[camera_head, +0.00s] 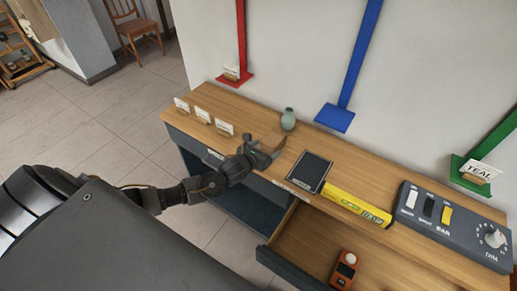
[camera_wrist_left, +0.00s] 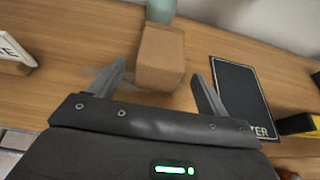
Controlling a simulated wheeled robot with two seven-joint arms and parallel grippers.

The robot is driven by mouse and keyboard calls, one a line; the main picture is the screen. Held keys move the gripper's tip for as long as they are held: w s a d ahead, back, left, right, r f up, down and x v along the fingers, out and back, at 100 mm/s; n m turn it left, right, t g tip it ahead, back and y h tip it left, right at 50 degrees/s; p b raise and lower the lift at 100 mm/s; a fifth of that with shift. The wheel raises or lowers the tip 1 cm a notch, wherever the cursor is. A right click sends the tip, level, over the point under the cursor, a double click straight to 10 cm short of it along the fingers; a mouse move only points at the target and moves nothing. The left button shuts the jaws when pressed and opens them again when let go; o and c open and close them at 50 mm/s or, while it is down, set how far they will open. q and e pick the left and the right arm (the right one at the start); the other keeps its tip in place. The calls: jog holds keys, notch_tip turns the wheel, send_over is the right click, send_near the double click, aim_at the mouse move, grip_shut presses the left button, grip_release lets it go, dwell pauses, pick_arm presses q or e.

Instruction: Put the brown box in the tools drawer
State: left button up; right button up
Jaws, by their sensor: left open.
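The brown box (camera_head: 271,140) stands on the wooden desk top, partly hidden by my left gripper (camera_head: 262,150) in the head view. In the left wrist view the brown box (camera_wrist_left: 160,55) sits just ahead of and between the two spread fingers of my left gripper (camera_wrist_left: 157,85). The gripper is open and empty. An open drawer (camera_head: 292,242) with a wooden floor juts out at the desk's front. I cannot read its label, so I cannot tell whether it is the tools drawer. My right gripper is out of view.
A green vase (camera_head: 288,119) stands close behind the box. A black tablet-like panel (camera_head: 309,171), a yellow bar (camera_head: 357,206) and a grey switch box (camera_head: 455,225) lie to the right. White cards (camera_head: 203,115) stand left. An orange device (camera_head: 344,269) lies in the open drawer.

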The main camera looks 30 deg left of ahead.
pick_arm(q)
jog(key=b+v, duration=0.1)
jog(key=v, duration=1.1)
jog(key=shift+b, duration=0.35)
